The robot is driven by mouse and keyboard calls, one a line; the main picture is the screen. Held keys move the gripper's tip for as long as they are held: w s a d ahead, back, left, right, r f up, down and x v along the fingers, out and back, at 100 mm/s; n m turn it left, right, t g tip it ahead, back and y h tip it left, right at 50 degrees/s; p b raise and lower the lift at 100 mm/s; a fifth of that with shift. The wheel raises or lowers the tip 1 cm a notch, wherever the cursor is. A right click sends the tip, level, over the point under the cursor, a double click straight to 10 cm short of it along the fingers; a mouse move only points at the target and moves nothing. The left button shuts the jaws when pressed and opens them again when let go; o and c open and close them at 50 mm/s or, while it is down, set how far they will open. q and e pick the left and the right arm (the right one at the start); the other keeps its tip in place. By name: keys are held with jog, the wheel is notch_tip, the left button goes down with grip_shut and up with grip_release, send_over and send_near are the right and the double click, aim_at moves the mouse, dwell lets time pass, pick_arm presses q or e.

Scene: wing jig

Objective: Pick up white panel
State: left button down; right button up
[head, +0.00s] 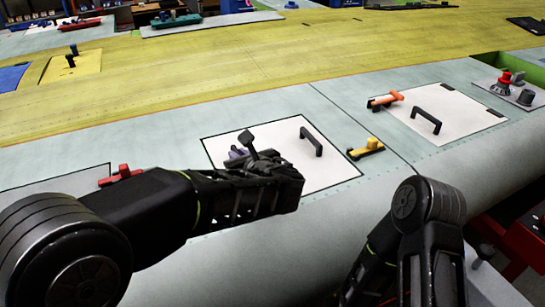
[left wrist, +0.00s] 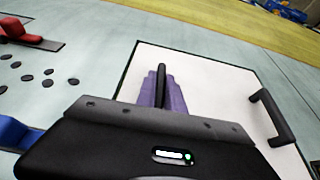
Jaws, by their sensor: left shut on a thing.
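The white panel (head: 335,168) lies flush in the pale grey wing skin with a dark outline around it. It also shows in the left wrist view (left wrist: 215,88). A black handle (head: 311,141) stands on its right part, apart from my gripper. My right gripper is not in view.
A yellow clamp (head: 366,148) stands right of the panel and a red clamp (head: 121,175) left of it. Farther right are an orange clamp (head: 386,100) and another white panel (head: 465,124) with a handle. The yellow-green wing surface (head: 250,70) behind is mostly clear.

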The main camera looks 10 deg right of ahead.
pick_arm(q)
jog(key=shift+r, duration=0.15)
notch_tip(320, 180, up, 10)
jog(key=shift+f, duration=0.1)
dwell(0.4)
dwell(0.5)
